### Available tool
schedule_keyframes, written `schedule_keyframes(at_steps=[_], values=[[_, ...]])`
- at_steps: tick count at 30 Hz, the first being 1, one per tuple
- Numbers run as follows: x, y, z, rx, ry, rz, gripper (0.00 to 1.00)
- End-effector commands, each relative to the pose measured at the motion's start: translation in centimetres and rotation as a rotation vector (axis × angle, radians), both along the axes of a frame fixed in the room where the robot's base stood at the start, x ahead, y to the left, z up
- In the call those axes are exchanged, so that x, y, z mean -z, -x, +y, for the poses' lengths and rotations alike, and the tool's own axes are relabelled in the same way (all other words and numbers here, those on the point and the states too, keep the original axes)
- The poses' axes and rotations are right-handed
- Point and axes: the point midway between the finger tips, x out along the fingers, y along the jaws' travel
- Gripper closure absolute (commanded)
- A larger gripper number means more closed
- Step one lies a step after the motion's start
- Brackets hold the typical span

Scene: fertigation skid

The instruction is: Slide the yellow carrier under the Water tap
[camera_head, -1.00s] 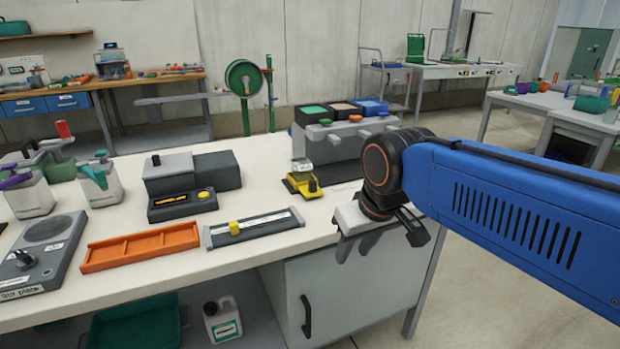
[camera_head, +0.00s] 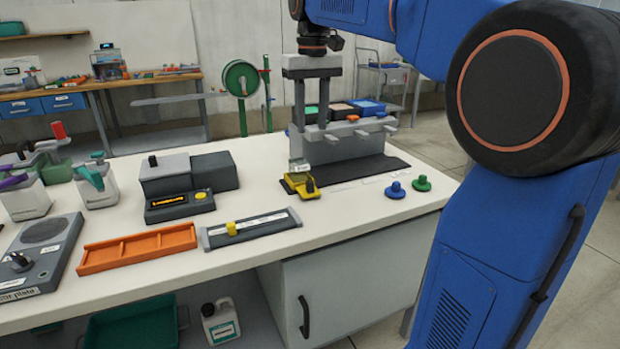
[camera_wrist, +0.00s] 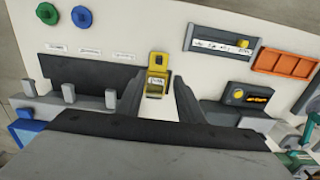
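The yellow carrier (camera_head: 304,191) with a small clear vessel (camera_head: 299,166) sits on the table at the left end of a dark strip (camera_head: 375,166). In the wrist view the carrier (camera_wrist: 157,61) shows between the finger ends. My gripper (camera_head: 311,128) points down, its fingers apart with nothing held between them. It hangs above or just behind the carrier; I cannot tell the exact gap. The grey tap block (camera_head: 345,140) has several spouts over the strip and green, tan and blue tops. Which tap is Water is not readable, and my fingers hide part of the block.
A blue knob (camera_head: 395,190) and a green knob (camera_head: 422,183) stand right of the strip. Small labels lie before it. Left are a grey slide rail with a yellow knob (camera_head: 250,228), an orange tray (camera_head: 137,250) and a dark display unit (camera_head: 181,205). Bare table lies in front of the carrier.

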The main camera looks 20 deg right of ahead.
Motion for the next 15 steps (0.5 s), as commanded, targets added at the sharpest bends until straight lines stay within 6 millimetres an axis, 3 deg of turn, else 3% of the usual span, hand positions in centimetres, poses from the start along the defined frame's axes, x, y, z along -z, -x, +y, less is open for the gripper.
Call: schedule_keyframes(at_steps=[3, 8, 15], values=[[-0.5, -1.2, -0.1, 0.000, -0.001, 0.015, 0.66], [-0.1, -1.4, -0.1, 0.000, -0.001, 0.022, 0.66], [3.1, -1.3, -0.1, 0.000, -0.001, 0.023, 0.66]])
